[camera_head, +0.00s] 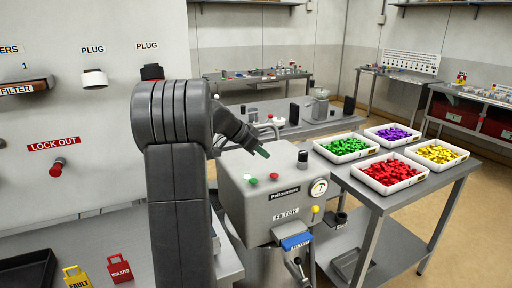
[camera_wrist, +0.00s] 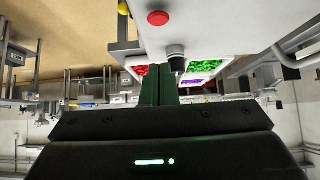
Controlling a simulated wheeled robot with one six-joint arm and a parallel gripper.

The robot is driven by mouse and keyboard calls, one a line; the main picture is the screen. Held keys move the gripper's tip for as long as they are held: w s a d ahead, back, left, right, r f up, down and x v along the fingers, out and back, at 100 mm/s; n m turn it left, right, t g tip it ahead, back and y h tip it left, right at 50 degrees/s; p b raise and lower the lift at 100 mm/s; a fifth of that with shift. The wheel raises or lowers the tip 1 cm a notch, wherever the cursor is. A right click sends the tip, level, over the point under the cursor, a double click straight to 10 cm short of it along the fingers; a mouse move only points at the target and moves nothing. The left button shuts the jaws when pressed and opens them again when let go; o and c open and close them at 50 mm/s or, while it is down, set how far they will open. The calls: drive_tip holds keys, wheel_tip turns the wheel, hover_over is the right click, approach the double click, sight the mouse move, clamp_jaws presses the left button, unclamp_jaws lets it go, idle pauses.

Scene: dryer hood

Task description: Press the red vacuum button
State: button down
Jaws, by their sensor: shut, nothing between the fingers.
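In the wrist view the red button (camera_wrist: 158,18) shows near the top edge, apart from my fingers. My gripper (camera_head: 263,152) is above the machine's top, over and slightly left of the red button in the head view, not seen touching it. Its dark green fingers (camera_wrist: 161,72) are together and empty.
The machine box (camera_head: 290,207) also carries a black knob (camera_head: 302,159), a gauge (camera_head: 318,188) and a yellow button (camera_head: 315,209). The black knob (camera_wrist: 176,52) is close to my fingertips in the wrist view. Trays of coloured pieces (camera_head: 362,186) stand on a table to the right.

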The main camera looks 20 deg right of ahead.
sight(277, 174)
drive_tip(key=x, duration=0.4)
drive_tip(key=a+f+p+x, duration=0.1)
drive_tip(key=x, duration=0.1)
drive_tip(key=shift+f, duration=1)
